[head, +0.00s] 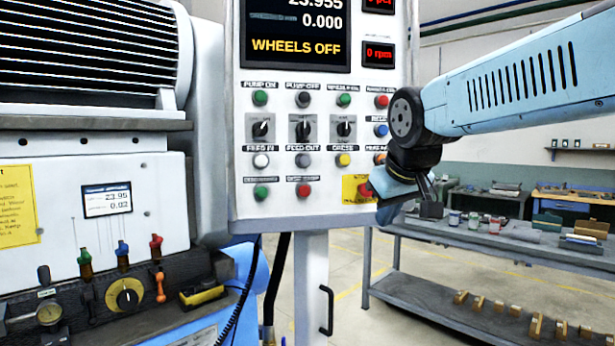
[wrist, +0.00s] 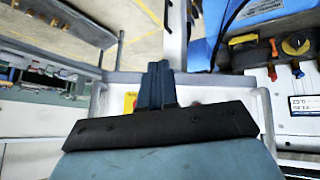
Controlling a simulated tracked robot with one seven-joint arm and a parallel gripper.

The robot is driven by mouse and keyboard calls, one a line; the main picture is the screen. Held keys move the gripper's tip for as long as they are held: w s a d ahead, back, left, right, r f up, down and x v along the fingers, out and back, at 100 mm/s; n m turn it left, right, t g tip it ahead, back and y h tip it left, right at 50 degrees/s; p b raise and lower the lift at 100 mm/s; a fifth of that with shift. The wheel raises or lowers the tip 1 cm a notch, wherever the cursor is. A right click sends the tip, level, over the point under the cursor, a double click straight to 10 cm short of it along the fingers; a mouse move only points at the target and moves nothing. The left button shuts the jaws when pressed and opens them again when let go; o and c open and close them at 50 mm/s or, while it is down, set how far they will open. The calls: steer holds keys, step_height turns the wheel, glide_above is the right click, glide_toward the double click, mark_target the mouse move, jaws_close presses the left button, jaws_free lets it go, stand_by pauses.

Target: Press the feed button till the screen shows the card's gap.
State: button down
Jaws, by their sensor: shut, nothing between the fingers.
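The control panel (head: 325,215) stands upright in the middle of the head view. Its screen (head: 295,30) reads 23.955, 0.000 and "WHEELS OFF"; its top is cut off. The white feed-in button (head: 261,161) and the grey feed-out button (head: 303,160) sit in the row below the black switches.
A yellow notice (head: 15,205) is on the machine at left, its text unclear. A grey shelf (head: 500,245) with small parts stands behind my gripper. Other buttons crowd the panel around the feed buttons.

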steer(key=s+d+f+m+g+h, duration=0.1)
steer(key=s+d+f+m, duration=0.4)
steer(key=s+d+f, duration=0.8)
steer(key=shift+s+d+g+h, duration=0.3)
steer(key=shift+s+d, duration=0.1)
steer(key=shift+s, duration=0.65)
